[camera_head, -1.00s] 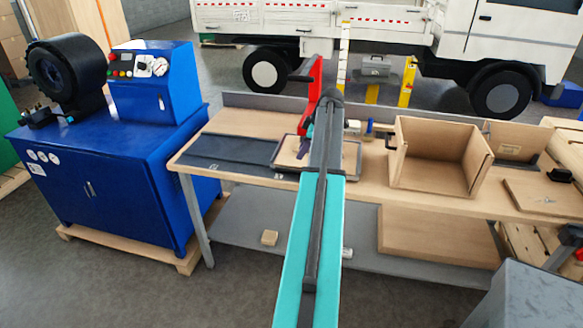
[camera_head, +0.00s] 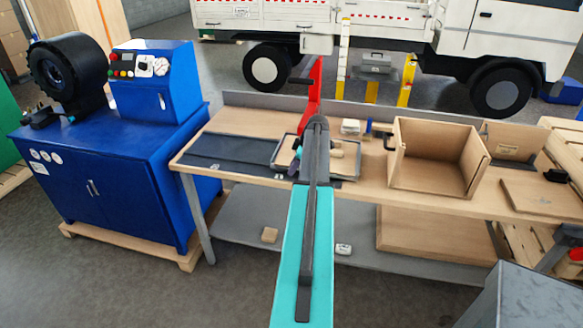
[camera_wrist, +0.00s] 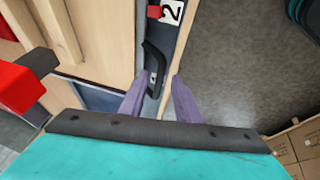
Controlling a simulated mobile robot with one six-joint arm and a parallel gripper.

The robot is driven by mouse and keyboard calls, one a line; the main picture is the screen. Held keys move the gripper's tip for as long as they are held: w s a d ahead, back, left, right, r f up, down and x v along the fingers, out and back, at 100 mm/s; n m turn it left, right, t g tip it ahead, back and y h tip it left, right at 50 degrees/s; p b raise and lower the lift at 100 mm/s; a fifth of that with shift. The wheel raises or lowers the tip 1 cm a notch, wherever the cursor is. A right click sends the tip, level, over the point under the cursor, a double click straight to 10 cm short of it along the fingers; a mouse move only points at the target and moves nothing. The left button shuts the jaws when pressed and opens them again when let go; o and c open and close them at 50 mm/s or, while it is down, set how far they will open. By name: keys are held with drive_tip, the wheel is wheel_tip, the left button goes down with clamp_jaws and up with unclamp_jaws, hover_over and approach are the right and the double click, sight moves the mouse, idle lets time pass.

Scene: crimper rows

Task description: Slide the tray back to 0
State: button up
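The tray, light wood with a dark rim (camera_head: 357,165), sits on the workbench at the right end of a flat dark track (camera_head: 225,152), below a red upright. My gripper (camera_head: 297,150) is over the tray's left part, and my arm hides some of the tray. In the wrist view, my gripper's purple fingers (camera_wrist: 158,80) are apart. A black handle (camera_wrist: 153,68) shows between and just beyond the fingertips; whether they touch it I cannot tell. A white label with a 2 (camera_wrist: 172,12) is on the dark strip beyond it. No 0 mark is readable.
An open wooden box (camera_head: 430,180) stands on the bench to the right of the tray. A red part (camera_wrist: 25,80) is close on the left in the wrist view. A blue machine (camera_head: 110,180) stands left of the bench. The track left of the tray looks clear.

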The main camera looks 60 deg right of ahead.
drive_tip(key=shift+w+f, duration=0.1)
drive_tip(key=shift+f, duration=0.15)
